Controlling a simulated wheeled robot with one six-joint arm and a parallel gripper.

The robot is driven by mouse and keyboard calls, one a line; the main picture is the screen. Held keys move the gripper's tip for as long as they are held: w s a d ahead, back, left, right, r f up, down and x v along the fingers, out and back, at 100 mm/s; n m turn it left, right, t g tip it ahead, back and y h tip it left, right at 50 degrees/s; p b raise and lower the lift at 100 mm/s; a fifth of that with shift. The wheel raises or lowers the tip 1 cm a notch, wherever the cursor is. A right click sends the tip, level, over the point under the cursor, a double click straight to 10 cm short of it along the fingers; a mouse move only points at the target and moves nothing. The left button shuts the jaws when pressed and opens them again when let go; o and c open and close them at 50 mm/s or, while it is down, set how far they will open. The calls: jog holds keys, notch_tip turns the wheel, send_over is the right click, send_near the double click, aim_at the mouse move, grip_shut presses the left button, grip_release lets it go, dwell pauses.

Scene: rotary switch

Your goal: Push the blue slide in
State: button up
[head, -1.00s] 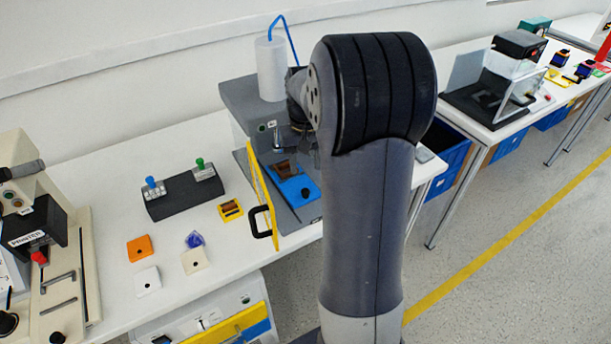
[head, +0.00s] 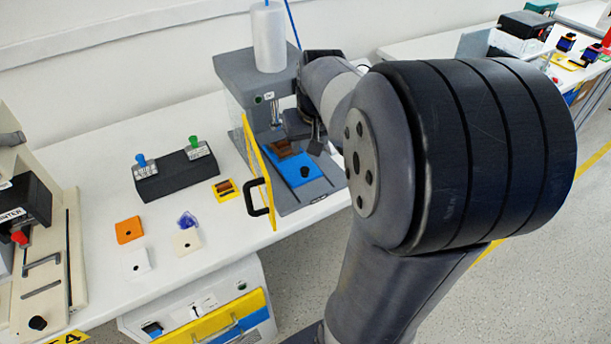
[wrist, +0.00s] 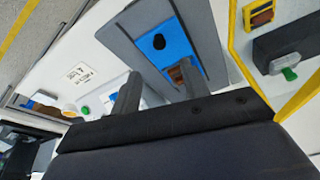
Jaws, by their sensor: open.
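The blue slide (head: 303,172) lies on the grey bed of a grey machine (head: 238,85). It carries a brown piece (head: 284,150) toward its rear end and a round black knob near its front end. In the wrist view the blue slide (wrist: 176,40) shows beyond my fingers, with its black knob upper left and its brown piece beside a fingertip. My gripper (wrist: 157,84) is open, its two dark fingers apart with nothing between them. In the head view it is mostly hidden behind my arm. I cannot tell whether a finger touches the slide.
A yellow-edged door (head: 258,170) with a black handle stands open left of the slide. A white cylinder (head: 269,38) stands on the machine. A black block with blue and green levers (head: 175,175), a small yellow box (head: 225,189) and several coloured tiles lie to the left.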

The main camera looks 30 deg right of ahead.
aim_at(305, 169)
jog(key=shift+t, duration=0.3)
jog(key=x, duration=0.3)
jog(key=b+x, duration=0.1)
jog(key=x, duration=0.3)
jog(key=b+x, duration=0.1)
jog(key=x, duration=0.2)
jog(key=shift+s+f, duration=0.25)
jog(key=shift+f, duration=0.3)
jog(key=shift+c, duration=0.5)
grip_shut()
